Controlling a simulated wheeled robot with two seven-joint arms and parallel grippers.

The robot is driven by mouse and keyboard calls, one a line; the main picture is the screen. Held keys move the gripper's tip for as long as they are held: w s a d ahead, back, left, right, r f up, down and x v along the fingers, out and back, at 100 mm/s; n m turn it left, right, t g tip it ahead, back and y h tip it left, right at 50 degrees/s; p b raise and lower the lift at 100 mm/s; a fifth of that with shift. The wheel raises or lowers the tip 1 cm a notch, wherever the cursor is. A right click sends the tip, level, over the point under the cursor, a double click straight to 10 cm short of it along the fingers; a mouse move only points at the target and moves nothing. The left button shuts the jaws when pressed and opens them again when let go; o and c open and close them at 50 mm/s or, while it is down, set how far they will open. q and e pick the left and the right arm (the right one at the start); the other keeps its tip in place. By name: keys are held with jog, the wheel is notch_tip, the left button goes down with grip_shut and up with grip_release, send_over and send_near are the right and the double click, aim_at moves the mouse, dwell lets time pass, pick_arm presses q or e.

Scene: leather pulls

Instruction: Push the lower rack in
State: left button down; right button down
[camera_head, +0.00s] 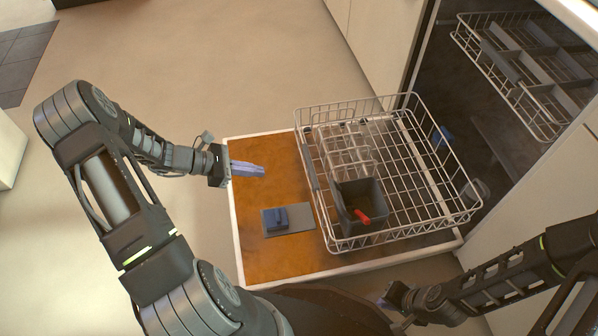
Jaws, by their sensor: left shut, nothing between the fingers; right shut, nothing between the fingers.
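The lower rack (312,181) is a white wire basket pulled well out over the open dishwasher door (262,259), whose inner face is orange-brown. Its far right end reaches the dark opening of the machine. My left gripper (262,170) is shut and empty, with bluish fingers over the door's left part, pointing right toward the rack's left side. A gap shows between the fingertips and the rack. My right gripper (384,302) is shut and empty, low in the picture, in front of the door's near edge and apart from the rack.
A dark cutlery basket (345,205) with a red item (362,217) stands in the rack. The upper rack (545,119) is also out at the upper right. A blue-grey dispenser cover (275,218) is on the door. Open floor lies left of the door.

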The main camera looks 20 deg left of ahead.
pick_arm(q)
jog(key=r+b+x, duration=0.1)
jog(key=b+x, duration=0.4)
jog(key=x, duration=0.8)
jog(key=shift+w+d+r+b, duration=0.3)
jog(key=shift+w+d, duration=0.15)
jog(key=shift+d, duration=0.1)
